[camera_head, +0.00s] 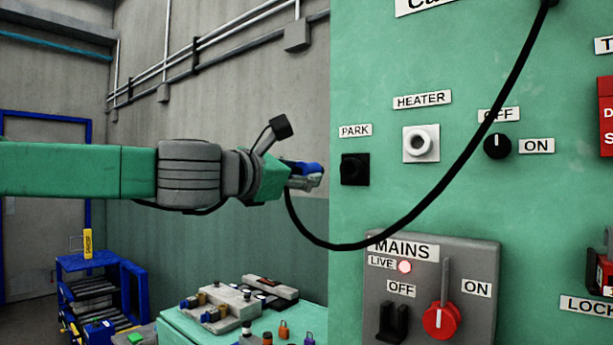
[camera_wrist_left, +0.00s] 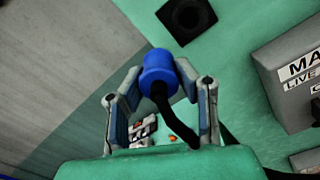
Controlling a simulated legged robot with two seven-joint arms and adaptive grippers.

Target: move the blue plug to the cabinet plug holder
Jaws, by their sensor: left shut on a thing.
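My left gripper (camera_head: 306,180) is shut on the blue plug (camera_head: 312,169) and holds it in the air just left of the cabinet face. The blue plug also shows in the left wrist view (camera_wrist_left: 160,72), between the two fingers, with a black cable running from it. The black socket labelled PARK (camera_head: 354,169) is on the green cabinet (camera_head: 450,200), a short way right of the plug and apart from it. It shows at the top of the left wrist view (camera_wrist_left: 187,16). The white socket labelled HEATER (camera_head: 421,144) is further right. My right gripper is not in view.
The black cable hangs in a loop across the cabinet front (camera_head: 440,195). A grey MAINS box (camera_head: 475,262) with a red knob and a lit red lamp is below. A green table (camera_head: 187,331) with several small parts and a blue cart (camera_head: 85,262) stand at lower left.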

